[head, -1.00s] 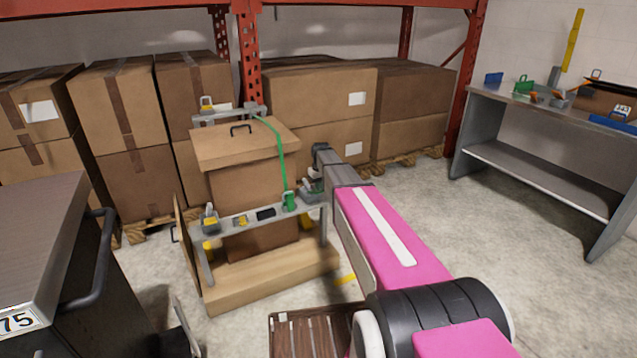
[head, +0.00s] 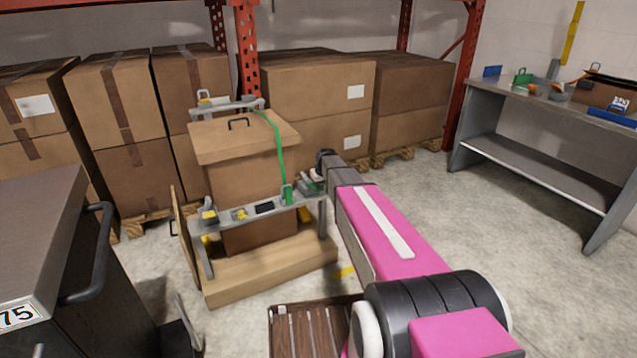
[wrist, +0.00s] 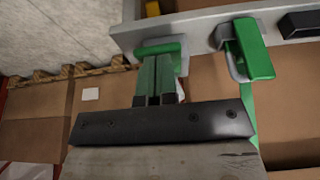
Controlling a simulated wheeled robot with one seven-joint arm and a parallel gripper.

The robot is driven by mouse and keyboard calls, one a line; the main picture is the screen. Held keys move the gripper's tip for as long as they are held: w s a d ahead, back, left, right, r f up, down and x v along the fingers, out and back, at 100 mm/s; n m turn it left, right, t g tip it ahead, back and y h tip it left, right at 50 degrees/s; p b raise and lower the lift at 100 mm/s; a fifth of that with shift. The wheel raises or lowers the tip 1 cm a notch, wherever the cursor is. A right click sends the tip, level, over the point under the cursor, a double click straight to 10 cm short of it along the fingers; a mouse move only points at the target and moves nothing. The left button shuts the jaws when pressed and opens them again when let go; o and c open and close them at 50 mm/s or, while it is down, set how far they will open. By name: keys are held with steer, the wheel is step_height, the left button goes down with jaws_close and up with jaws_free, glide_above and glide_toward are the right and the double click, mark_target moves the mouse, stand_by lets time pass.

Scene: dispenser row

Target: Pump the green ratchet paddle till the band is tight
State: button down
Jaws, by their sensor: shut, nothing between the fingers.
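A green paddle (head: 287,196) stands on the grey front rail of a stand, where the green band (head: 278,150) comes down from over a lidded brown box (head: 240,140). In the wrist view, the paddle (wrist: 254,48) is at upper right, with the band below it. My gripper (head: 309,185) is at the rail's right end, just right of the paddle. In the wrist view, my gripper (wrist: 155,62) is shut and empty, its fingertips in front of a second green part (wrist: 165,46). I cannot tell whether they touch it. The band's tightness is unclear.
Yellow and black pieces sit along the front rail (head: 225,222), left of the paddle. Stacked cartons (head: 320,85) and a red rack post (head: 247,50) stand behind. A grey bench (head: 540,115) is at right and a dark cabinet (head: 40,240) at left. Floor between stand and bench is clear.

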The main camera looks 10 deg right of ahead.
steer(key=shift+s+d+f, duration=0.1)
steer(key=shift+s+f, duration=0.1)
steer(key=shift+f, duration=0.3)
steer(key=shift+s+d+f, duration=0.1)
steer(key=shift+s+f, duration=0.05)
steer(key=shift+f, duration=0.3)
steer(key=shift+a+r, duration=0.1)
steer(key=shift+r, duration=1.1)
steer(key=r, duration=0.4)
steer(key=shift+w+a, duration=0.1)
steer(key=shift+w, duration=0.15)
steer(key=a+v, duration=0.1)
steer(key=v, duration=0.8)
steer(key=shift+w+d, duration=0.15)
steer(key=shift+d, duration=0.35)
